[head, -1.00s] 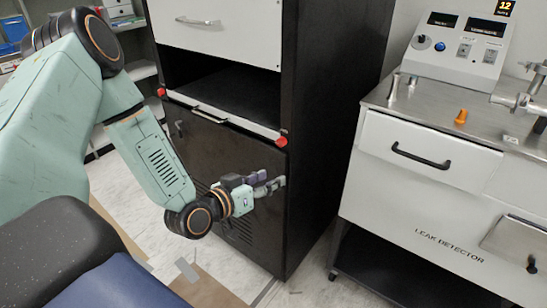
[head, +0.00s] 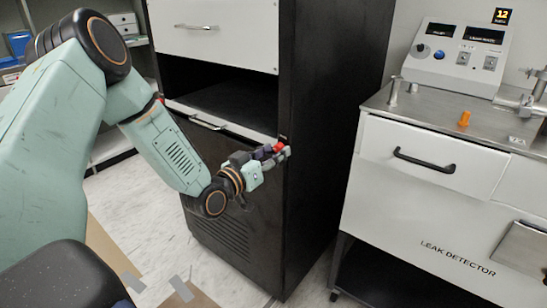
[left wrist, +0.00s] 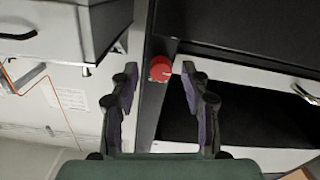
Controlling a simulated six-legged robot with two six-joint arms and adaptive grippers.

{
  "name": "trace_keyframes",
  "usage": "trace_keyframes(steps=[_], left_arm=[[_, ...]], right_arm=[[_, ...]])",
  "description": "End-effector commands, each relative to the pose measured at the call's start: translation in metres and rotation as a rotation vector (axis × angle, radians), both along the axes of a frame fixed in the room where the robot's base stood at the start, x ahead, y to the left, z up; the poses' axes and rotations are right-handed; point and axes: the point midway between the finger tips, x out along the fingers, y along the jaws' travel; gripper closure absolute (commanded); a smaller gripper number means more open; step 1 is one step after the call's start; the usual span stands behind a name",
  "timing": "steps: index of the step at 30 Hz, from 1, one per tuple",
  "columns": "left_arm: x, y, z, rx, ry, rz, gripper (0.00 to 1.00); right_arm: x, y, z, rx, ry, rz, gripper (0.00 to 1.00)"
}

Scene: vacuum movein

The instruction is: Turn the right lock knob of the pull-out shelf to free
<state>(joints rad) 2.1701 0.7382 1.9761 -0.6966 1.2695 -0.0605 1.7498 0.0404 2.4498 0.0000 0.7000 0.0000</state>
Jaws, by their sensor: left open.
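The right lock knob (head: 279,147) is red and sits at the right end of the pull-out shelf's pale front edge (head: 222,124). My left gripper (head: 284,152) is at this knob in the head view and partly covers it. In the left wrist view the knob (left wrist: 161,69) lies between and ahead of the two open fingers (left wrist: 160,72), with a gap on each side. Nothing is held. The left lock knob is mostly hidden behind my left arm. My right gripper does not show.
The dark cabinet (head: 330,120) has a white drawer (head: 215,35) above the open shelf bay. The leak detector cart (head: 420,200) stands to the right, with an orange knob (head: 464,119) on its steel top. A narrow floor gap separates cabinet and cart.

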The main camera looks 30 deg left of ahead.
Motion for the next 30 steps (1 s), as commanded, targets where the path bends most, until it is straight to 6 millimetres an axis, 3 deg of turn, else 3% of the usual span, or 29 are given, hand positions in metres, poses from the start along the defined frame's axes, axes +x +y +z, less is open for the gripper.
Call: trace_keyframes(steps=[9,26,30], left_arm=[[0.0021,-0.0018,0.0003,-0.001,0.001,0.001,0.53],[0.002,-0.0016,0.0001,0.0,0.001,0.001,1.0],[0.002,-0.0017,0.0002,0.0,0.001,0.001,1.0]], right_arm=[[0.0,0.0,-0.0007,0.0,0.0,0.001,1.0],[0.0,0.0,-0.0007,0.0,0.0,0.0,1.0],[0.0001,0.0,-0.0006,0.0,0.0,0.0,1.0]])
